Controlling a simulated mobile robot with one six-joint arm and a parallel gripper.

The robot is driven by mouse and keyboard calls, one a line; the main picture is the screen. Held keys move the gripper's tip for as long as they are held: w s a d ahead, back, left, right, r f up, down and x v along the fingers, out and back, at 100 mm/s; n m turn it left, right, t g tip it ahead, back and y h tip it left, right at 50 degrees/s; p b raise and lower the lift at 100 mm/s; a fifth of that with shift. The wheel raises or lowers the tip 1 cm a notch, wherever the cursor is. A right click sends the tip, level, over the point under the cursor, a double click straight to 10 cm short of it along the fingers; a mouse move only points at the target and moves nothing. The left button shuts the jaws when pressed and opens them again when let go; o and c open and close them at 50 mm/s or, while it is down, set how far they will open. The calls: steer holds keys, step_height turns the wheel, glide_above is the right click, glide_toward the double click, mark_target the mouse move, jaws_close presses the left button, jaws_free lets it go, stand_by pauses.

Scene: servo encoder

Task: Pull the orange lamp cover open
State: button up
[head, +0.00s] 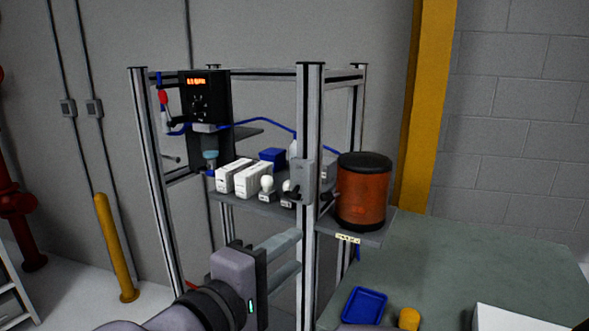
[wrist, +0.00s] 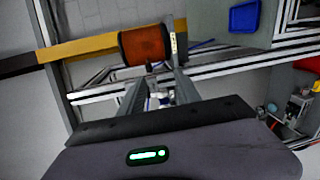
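The orange lamp cover (head: 361,194) is an upright orange cylinder with a black top and base. It stands at the right end of the rack's shelf, and it shows on its side near the top of the wrist view (wrist: 147,46). A small dark handle-like part (head: 331,196) is at its left side, partly hidden by the post. My gripper (head: 294,251) is below and left of the cover, near the front post. Its two fingers are apart and empty, and they point toward the cover's side in the wrist view (wrist: 160,77). It does not touch the cover.
The metal rack's front post (head: 309,130) stands close to my fingers. White boxes (head: 245,179), a white bulb (head: 267,184) and a blue box (head: 272,156) sit on the shelf. A black device (head: 206,100) hangs at left. A blue tray (head: 364,306) lies on the green table (head: 460,265).

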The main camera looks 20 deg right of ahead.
step_height(320, 180, up, 3)
steer(key=a+t, duration=0.1)
steer(key=p, duration=0.2)
glide_toward(323, 199)
steer(key=shift+n, duration=0.3)
steer(key=x, duration=0.8)
steer(key=shift+w+d, duration=0.55)
steer(key=shift+d, duration=0.15)
steer(key=shift+c, duration=0.4)
jaws_close()
steer(key=shift+f, duration=0.1)
